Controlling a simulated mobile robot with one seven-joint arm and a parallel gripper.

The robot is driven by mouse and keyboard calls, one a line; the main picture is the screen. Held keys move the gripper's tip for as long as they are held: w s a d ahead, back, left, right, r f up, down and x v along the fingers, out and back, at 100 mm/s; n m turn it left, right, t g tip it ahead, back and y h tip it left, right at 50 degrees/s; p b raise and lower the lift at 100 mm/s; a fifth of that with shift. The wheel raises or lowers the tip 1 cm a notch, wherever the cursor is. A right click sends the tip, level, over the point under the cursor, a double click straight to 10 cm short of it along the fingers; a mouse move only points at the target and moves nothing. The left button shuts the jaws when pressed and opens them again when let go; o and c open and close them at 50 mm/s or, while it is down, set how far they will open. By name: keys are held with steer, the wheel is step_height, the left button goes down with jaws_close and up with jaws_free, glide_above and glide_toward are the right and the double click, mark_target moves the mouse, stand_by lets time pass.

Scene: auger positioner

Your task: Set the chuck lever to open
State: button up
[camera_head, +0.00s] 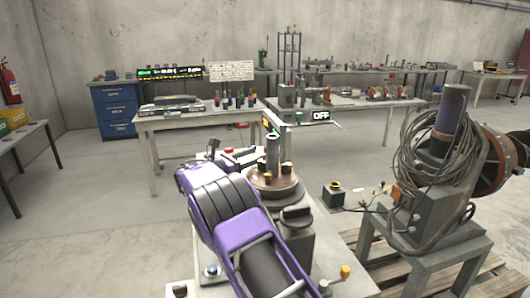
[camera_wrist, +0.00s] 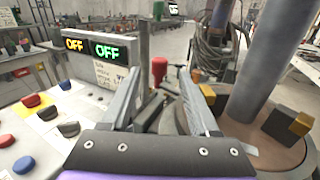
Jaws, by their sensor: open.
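My gripper (camera_wrist: 161,84) is open in the wrist view, its two grey fingers apart with nothing held. A red-knobbed handle (camera_wrist: 159,68) shows beyond the fingertips, between them and apart from them. It may be the chuck lever, but no label on it can be read. To the right is the round brown chuck table (camera_wrist: 276,155) with yellow-tipped jaws (camera_wrist: 299,123) around an upright grey tube (camera_wrist: 272,60). In the head view the chuck table (camera_head: 273,183) and tube (camera_head: 272,152) stand just beyond my purple arm, which hides most of the gripper.
A control panel (camera_wrist: 25,143) with coloured buttons lies left of the gripper, below a display (camera_wrist: 90,47) reading OFF twice. A yellow-knobbed lever (camera_head: 345,271) sits at the machine's near right. A cable-draped machine (camera_head: 440,160) stands right. Open floor (camera_head: 100,215) lies left.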

steer(key=v, duration=1)
steer(key=shift+s+a, duration=0.3)
